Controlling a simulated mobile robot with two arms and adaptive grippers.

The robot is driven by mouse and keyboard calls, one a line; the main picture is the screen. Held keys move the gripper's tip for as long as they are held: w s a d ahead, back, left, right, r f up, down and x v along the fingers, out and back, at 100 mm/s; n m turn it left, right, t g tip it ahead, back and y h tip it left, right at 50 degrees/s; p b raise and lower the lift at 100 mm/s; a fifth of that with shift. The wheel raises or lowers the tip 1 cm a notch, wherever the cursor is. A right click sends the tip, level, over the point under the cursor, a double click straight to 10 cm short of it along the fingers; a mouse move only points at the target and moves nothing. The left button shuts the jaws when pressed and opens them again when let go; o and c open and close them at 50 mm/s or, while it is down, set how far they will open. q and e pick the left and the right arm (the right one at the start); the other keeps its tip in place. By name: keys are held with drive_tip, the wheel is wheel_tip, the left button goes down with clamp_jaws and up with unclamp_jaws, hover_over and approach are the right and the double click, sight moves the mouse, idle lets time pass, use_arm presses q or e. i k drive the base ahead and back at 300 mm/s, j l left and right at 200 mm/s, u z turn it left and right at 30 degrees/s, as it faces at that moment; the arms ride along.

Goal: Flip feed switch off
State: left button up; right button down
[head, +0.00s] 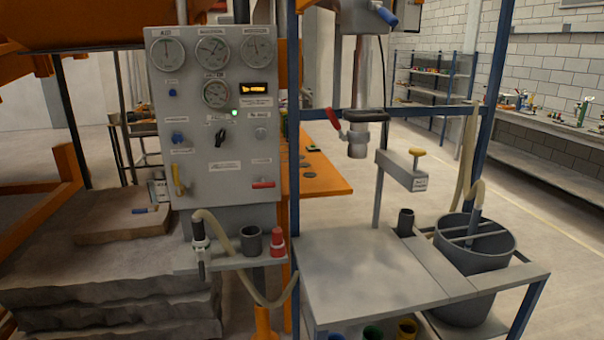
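The grey control panel (209,190) stands left of centre in the head view. A black switch knob (220,138) sits in its middle, tilted to one side. It may be the feed switch, but the small labels are too small to read surely. A green lamp (235,112) glows just above it. A yellow lever (179,180) and a red lever (263,185) are lower on the panel. Neither of my grippers is in view.
A small shelf below the panel holds a hose nozzle (199,236), a dark cup (251,241) and a red item (278,243). A blue frame post (294,150) stands right of the panel. Stone slabs (110,290) are stacked at left. The panel's front looks unobstructed.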

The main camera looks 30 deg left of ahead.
sight(220, 136)
drive_tip(key=u, duration=1.55)
